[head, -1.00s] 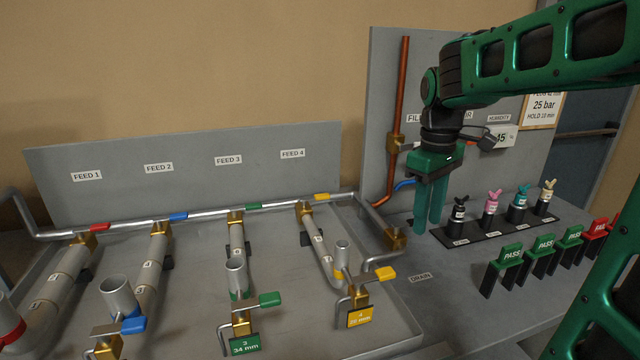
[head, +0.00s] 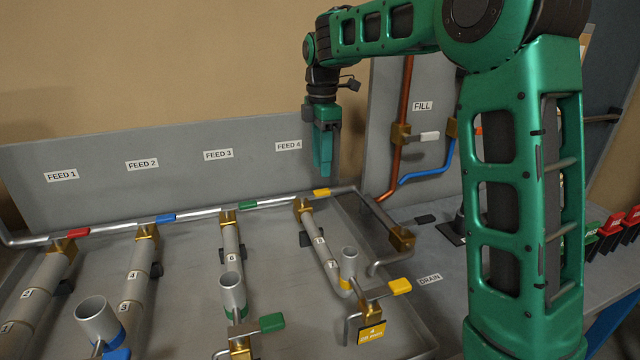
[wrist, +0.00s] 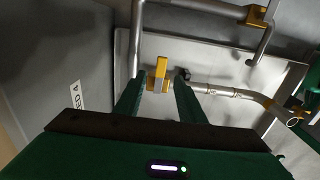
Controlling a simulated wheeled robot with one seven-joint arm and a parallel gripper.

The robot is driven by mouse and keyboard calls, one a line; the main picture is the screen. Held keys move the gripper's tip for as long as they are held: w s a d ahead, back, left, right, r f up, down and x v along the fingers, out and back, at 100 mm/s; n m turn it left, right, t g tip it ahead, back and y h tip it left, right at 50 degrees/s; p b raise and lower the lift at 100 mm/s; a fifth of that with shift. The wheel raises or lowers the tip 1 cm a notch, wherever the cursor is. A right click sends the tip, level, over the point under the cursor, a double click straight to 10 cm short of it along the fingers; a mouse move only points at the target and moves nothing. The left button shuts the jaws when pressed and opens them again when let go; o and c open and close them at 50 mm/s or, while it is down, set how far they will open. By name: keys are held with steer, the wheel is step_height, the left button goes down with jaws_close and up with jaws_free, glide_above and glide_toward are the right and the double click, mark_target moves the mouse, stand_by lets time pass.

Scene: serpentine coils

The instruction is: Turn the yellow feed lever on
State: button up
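The yellow feed lever (head: 321,192) is on the brass valve (head: 304,208) below the FEED 4 label, at the top of coil 4. Its handle points right, along the silver header pipe and across the coil's own pipe. My gripper (head: 323,172) points down above and just behind the lever in the head view, apart from it. In the wrist view, the yellow lever (wrist: 162,72) shows beyond and between the two fingertips of my gripper (wrist: 158,90). The fingers are spread and hold nothing.
Green (head: 248,205), blue (head: 166,217) and red (head: 78,231) feed levers line the header pipe to the left. A second yellow lever (head: 400,286) is at coil 4's near end. The grey back panel (head: 200,185) stands close behind. Copper pipe (head: 404,90) rises at right.

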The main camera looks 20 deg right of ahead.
mark_target(323, 190)
step_height(323, 190, down, 7)
steer(key=shift+d+r, duration=0.15)
steer(key=shift+r, duration=0.05)
jaws_close()
